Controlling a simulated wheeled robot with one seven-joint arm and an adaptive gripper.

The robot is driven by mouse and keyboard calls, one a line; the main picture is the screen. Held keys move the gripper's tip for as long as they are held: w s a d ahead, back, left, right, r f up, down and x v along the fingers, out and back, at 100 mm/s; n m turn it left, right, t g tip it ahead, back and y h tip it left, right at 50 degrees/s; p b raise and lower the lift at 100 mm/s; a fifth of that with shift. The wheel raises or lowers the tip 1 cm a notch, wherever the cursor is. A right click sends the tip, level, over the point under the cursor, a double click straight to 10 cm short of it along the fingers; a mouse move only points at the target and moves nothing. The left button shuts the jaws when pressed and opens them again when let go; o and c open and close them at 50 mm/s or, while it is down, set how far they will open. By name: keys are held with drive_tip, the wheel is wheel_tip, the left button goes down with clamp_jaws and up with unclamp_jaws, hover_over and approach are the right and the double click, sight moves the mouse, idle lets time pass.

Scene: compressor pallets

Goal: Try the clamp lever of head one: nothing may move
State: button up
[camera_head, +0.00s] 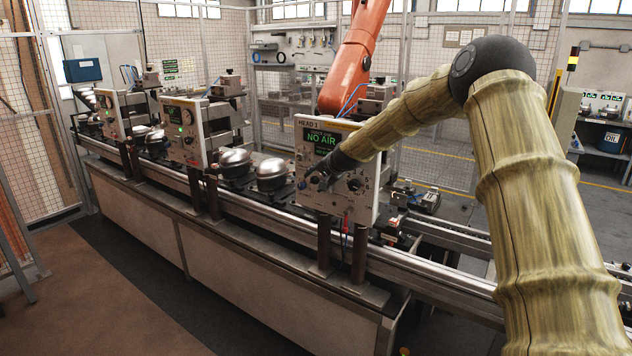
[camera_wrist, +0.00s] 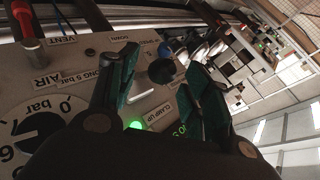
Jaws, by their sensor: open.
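The head one panel (camera_head: 309,200) stands on the line with a "HEAD 1" label and a green "NO AIR" display (camera_head: 322,140). My gripper (camera_head: 322,180) is at the lower part of this panel and hides some of its controls. In the wrist view my gripper (camera_wrist: 162,64) is open, with one finger on each side of a black knob (camera_wrist: 161,71). The knob lies between the "DOWN" and "CLAMP UP" labels and looks like the clamp lever's end. A gap shows on both sides; I cannot tell whether either finger touches it.
A dial (camera_wrist: 42,135) marked in bar, a red handle (camera_wrist: 22,18) near "VENT" and a lit green lamp (camera_wrist: 136,124) are close to my gripper. An orange robot arm (camera_head: 350,62) stands behind the panel. Silver compressor shells (camera_head: 272,172) sit on the line to the left.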

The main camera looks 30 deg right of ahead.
drive_tip(key=v, duration=0.9)
idle(0.5)
drive_tip(key=s+a+f+n+g+b, duration=0.1)
drive_tip(key=s+a+f, duration=0.25)
drive_tip(key=f, duration=0.65)
drive_tip(key=s+a+f+n+g+b, duration=0.1)
drive_tip(key=s+a+f+n, duration=0.3)
drive_tip(key=f, duration=0.7)
drive_tip(key=s+a+f+g, duration=0.1)
drive_tip(key=s+a+f, duration=0.2)
drive_tip(key=s+f, duration=0.3)
drive_tip(key=s+a+f+n+g+b, duration=0.1)
drive_tip(key=s+a+f, duration=0.25)
drive_tip(key=f, duration=0.45)
drive_tip(key=s+a+f+g, duration=0.1)
drive_tip(key=s+a+f, duration=0.2)
drive_tip(key=s+f, duration=0.4)
drive_tip(key=s+a+f+n+g+b, duration=0.1)
drive_tip(key=s+f, duration=0.4)
drive_tip(key=s, duration=0.8)
drive_tip(key=s+a+f+n+g+b, duration=0.1)
drive_tip(key=s+a+f, duration=0.4)
drive_tip(key=s, duration=0.8)
drive_tip(key=s+a+f+n+g+b, duration=0.1)
drive_tip(key=s+a+f+n+g, duration=0.2)
drive_tip(key=s, duration=0.9)
wheel_tip(320, 180, down, 4)
drive_tip(key=shift+s+r+n, duration=0.1)
drive_tip(key=shift+s+n, duration=0.3)
drive_tip(key=shift+n, duration=0.1)
